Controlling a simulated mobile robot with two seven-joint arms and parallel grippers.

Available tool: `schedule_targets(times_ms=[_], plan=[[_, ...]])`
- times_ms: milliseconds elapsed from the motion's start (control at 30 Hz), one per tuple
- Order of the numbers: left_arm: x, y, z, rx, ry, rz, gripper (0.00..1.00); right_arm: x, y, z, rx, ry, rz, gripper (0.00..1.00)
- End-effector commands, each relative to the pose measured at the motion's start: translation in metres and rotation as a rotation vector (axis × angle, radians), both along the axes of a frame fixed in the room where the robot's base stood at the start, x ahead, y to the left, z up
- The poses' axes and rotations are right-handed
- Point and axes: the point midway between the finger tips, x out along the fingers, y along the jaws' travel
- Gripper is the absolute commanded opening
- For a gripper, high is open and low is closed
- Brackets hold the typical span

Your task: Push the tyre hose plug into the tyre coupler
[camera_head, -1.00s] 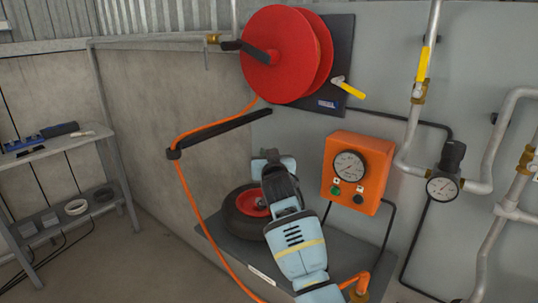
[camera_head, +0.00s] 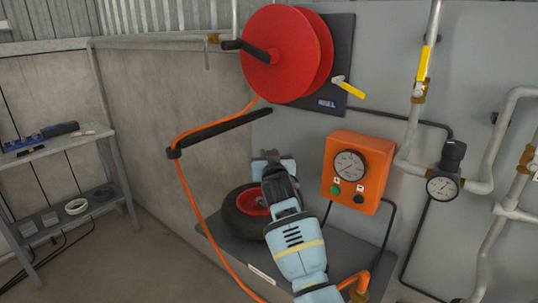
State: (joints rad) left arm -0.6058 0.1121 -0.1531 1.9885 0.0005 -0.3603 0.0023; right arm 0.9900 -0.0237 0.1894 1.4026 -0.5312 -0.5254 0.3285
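An orange hose (camera_head: 202,210) runs from the red reel over a black guide arm and down past the shelf's left side. Its plug end is not visible. A tyre (camera_head: 236,217) with a red hub lies on the grey shelf, partly behind my arm. A light blue arm of mine (camera_head: 297,250) comes up from the bottom and reaches over the tyre's right side. Its gripper is hidden behind the arm's own links, so its fingers do not show. The tyre coupler cannot be made out. My other gripper is out of view.
The red hose reel (camera_head: 275,55) is mounted on the wall. An orange gauge box (camera_head: 357,172) hangs right of my arm. Pipes with a yellow-handled valve (camera_head: 423,64) and a gauge (camera_head: 442,188) fill the right. A metal rack (camera_head: 60,145) stands at left.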

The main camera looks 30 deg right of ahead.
Motion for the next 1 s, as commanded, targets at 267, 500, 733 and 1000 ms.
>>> schedule_targets(times_ms=[267, 500, 733, 1000], plan=[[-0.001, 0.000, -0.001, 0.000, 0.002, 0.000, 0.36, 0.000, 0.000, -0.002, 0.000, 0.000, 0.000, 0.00], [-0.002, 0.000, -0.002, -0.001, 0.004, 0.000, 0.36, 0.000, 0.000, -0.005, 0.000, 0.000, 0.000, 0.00], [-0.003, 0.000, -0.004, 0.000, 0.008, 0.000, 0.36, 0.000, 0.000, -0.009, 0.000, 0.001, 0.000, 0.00], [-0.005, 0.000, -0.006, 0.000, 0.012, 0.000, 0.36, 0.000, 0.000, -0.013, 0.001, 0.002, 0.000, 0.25]])
